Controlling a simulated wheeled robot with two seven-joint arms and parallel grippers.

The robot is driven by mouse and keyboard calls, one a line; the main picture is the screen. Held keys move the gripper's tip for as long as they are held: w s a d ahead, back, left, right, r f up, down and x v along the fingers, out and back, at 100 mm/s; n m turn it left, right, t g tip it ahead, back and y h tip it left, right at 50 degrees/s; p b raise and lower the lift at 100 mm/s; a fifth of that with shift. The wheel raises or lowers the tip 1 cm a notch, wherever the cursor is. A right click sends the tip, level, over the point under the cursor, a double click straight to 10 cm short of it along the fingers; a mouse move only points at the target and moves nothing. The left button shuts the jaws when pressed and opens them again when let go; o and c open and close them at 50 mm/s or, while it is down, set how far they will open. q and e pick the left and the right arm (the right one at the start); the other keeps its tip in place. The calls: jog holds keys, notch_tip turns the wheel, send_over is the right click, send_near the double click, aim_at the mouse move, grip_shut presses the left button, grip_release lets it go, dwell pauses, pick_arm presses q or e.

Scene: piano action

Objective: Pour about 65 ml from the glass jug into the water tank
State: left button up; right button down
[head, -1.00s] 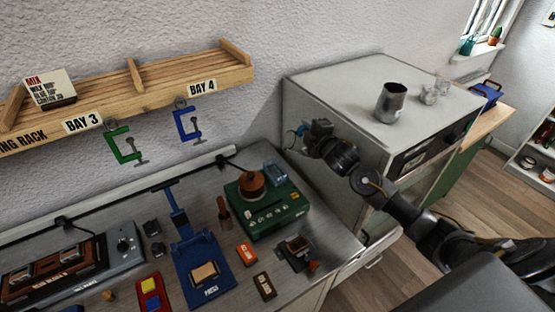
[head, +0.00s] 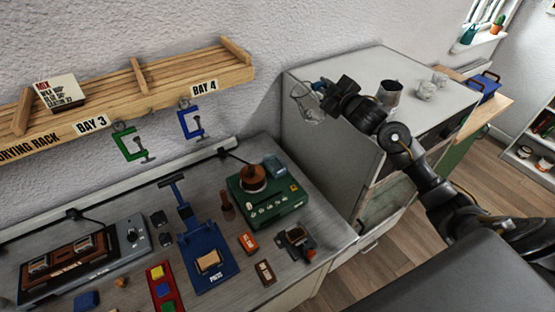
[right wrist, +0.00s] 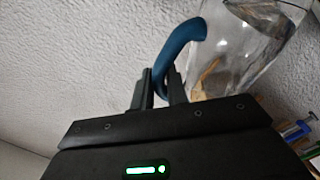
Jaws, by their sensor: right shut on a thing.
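My right gripper (head: 322,88) is shut on the blue handle of the glass jug (head: 303,92), held in the air in front of the left side of the white cabinet. In the right wrist view the fingers (right wrist: 160,88) close around the blue handle (right wrist: 180,45), and the clear jug body (right wrist: 245,45) is to the right; its liquid level is not clear. A small blue-grey tank (head: 274,166) sits at the back of the green machine (head: 262,200), below and left of the jug, apparently the water tank. My left gripper is not in view.
The white cabinet (head: 345,75) carries a metal cup (head: 390,92) and clear glasses (head: 427,90). The bench holds a blue press (head: 207,258) and small parts. Above it, a wooden rack (head: 130,88) has green and blue clamps (head: 190,122) hanging from it.

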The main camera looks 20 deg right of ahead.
jog(key=shift+s+d+r+m+t, duration=0.15)
jog(key=shift+d+r+m, duration=0.25)
jog(key=shift+d+m, duration=0.45)
jog(key=shift+d+r+m+t, duration=0.2)
jog(key=shift+d+r+m, duration=0.35)
jog(key=shift+m, duration=0.4)
jog(key=shift+s+d+r+m+t, duration=0.15)
jog(key=shift+d+r+m, duration=0.15)
jog(key=shift+d+m, duration=0.6)
jog(key=shift+w, duration=0.1)
